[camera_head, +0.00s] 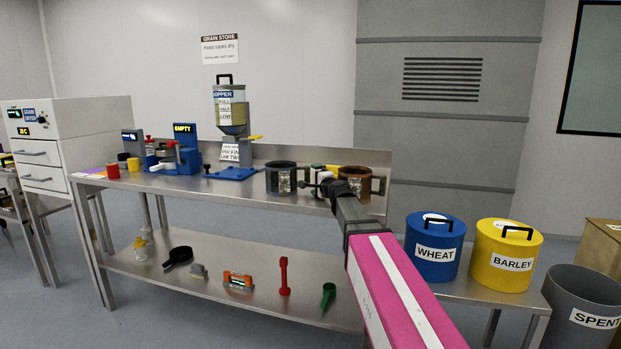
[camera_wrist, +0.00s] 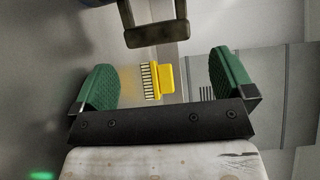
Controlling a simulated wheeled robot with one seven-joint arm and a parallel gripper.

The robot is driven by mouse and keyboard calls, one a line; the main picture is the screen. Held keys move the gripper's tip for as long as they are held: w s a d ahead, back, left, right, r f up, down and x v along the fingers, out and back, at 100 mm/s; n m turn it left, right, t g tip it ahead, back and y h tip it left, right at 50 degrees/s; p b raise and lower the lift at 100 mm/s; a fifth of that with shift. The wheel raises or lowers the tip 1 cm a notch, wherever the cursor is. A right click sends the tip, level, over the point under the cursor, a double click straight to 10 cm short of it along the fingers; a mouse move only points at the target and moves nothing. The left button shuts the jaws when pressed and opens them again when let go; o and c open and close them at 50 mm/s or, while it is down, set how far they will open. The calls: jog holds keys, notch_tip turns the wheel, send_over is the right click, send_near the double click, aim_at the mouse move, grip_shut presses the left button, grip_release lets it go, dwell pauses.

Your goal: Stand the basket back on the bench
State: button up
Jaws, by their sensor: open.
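My gripper (camera_wrist: 162,62) is open, its two green-padded fingers wide apart with nothing held between them. In the head view it (camera_head: 322,184) is over the right part of the bench (camera_head: 225,187), between a dark round container (camera_head: 281,178) and a brown round container (camera_head: 357,183). I cannot tell for certain which thing is the basket. In the wrist view a dark bar-like handle (camera_wrist: 157,36) lies beyond the fingertips. A yellow brush (camera_wrist: 165,78) shows between the fingers, farther off. My arm hides part of the bench's right end.
A blue clamp device (camera_head: 186,160) and a hopper stand (camera_head: 234,173) occupy the bench's left and middle. The lower shelf (camera_head: 210,278) holds a pan and several tools. WHEAT (camera_head: 434,246) and BARLEY (camera_head: 507,255) bins stand at the right.

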jog(key=shift+v, duration=1.95)
